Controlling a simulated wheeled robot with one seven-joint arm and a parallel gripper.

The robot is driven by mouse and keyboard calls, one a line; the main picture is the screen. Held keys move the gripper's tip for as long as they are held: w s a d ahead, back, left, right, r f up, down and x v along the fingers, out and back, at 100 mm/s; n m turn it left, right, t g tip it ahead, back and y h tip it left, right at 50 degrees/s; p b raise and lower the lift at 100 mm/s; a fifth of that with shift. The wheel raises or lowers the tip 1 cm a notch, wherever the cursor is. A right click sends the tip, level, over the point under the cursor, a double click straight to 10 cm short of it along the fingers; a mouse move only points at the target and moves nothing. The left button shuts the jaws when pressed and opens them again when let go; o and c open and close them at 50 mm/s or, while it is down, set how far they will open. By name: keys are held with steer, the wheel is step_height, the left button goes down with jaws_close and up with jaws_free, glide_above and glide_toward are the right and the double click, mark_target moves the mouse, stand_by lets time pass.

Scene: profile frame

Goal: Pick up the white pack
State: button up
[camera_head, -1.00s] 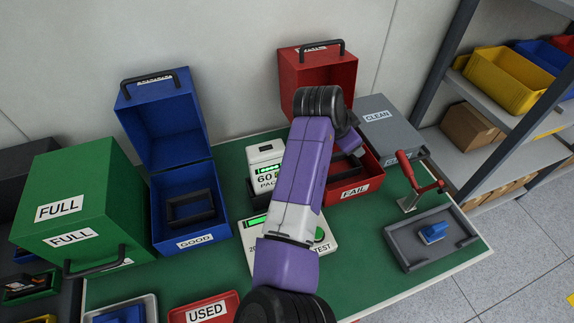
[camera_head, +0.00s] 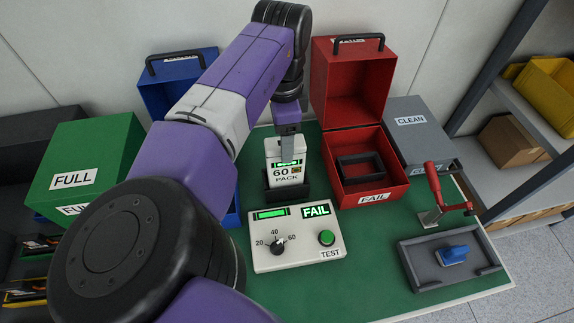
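The white pack (camera_head: 285,174), labelled "60 PACK" with a green display, stands upright in a dark holder (camera_head: 287,193) behind the tester. My gripper (camera_head: 288,148) points down at the top of the white pack. A grey finger overlaps the pack's upper front edge. Whether the fingers are closed on the pack cannot be told. The tester (camera_head: 296,236) has a lit green display reading "FAIL", a dial marked 20, 40, 60 and a green button (camera_head: 326,238).
The open red FAIL box (camera_head: 370,198) stands right of the pack, holding a dark frame. The blue box (camera_head: 178,72) is largely behind my arm. A green FULL box (camera_head: 84,160) is left. A grey CLEAN box (camera_head: 411,122), a red-handled lever (camera_head: 433,185) and a grey tray (camera_head: 410,262) are right.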

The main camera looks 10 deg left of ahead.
mark_target(285, 168)
steer(key=shift+s+d+f+p, duration=0.15)
steer(key=shift+f+p, duration=0.5)
steer(key=shift+f, duration=1.9)
jaws_close()
